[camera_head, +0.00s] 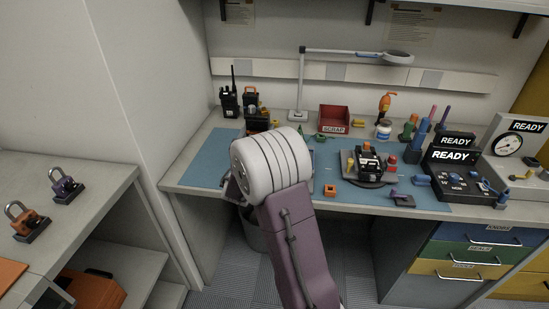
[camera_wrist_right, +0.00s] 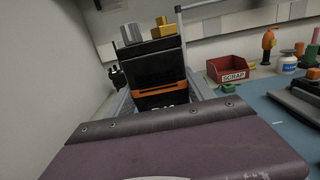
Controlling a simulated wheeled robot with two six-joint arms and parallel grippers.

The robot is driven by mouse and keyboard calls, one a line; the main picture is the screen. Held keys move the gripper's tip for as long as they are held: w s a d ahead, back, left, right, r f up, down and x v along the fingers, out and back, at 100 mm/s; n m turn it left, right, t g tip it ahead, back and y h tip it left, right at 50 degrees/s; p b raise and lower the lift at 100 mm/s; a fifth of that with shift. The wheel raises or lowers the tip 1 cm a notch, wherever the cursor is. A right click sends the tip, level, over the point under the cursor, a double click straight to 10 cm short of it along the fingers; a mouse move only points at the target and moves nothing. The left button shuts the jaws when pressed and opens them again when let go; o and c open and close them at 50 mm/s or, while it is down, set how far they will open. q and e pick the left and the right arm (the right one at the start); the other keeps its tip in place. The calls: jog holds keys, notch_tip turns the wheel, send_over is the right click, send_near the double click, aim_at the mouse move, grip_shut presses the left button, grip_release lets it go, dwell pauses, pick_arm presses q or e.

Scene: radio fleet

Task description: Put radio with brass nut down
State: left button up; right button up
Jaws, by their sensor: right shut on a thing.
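The radio with the brass nut (camera_wrist_right: 159,70) is black with an orange band. It stands roughly upright in the right wrist view, with the brass nut (camera_wrist_right: 164,28) and a grey knob on its top. My right gripper (camera_wrist_right: 161,95) is shut on this radio, its grey fingers at either side. In the head view my pale wrist hides most of the gripper, and the radio's black top (camera_head: 257,123) shows just beyond it, over the left part of the blue mat (camera_head: 205,158). Whether its base touches the mat is hidden. My left gripper is not in view.
A black radio (camera_head: 229,101) and an orange-topped one (camera_head: 251,98) stand at the bench's back left. A red SCRAP bin (camera_head: 334,119) stands behind the mat. A fixture (camera_head: 368,164) holds a device to the right. The mat's left part looks clear.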

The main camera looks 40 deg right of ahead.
jog(key=w+a+f, duration=0.2)
jog(key=w, duration=0.1)
jog(key=w+a+f, duration=0.2)
jog(key=w, duration=0.1)
jog(key=w+a+f+b, duration=0.1)
jog(key=w+a+f, duration=0.1)
jog(key=w+f, duration=0.1)
jog(key=shift+w+a+f, duration=0.1)
jog(key=shift+w+a, duration=0.05)
jog(key=shift+w, duration=0.35)
jog(key=shift+f+b, duration=0.4)
jog(key=shift+f, duration=1.6)
jog(key=shift+f, duration=0.1)
jog(key=o, duration=1.7)
jog(key=shift+o, duration=0.2)
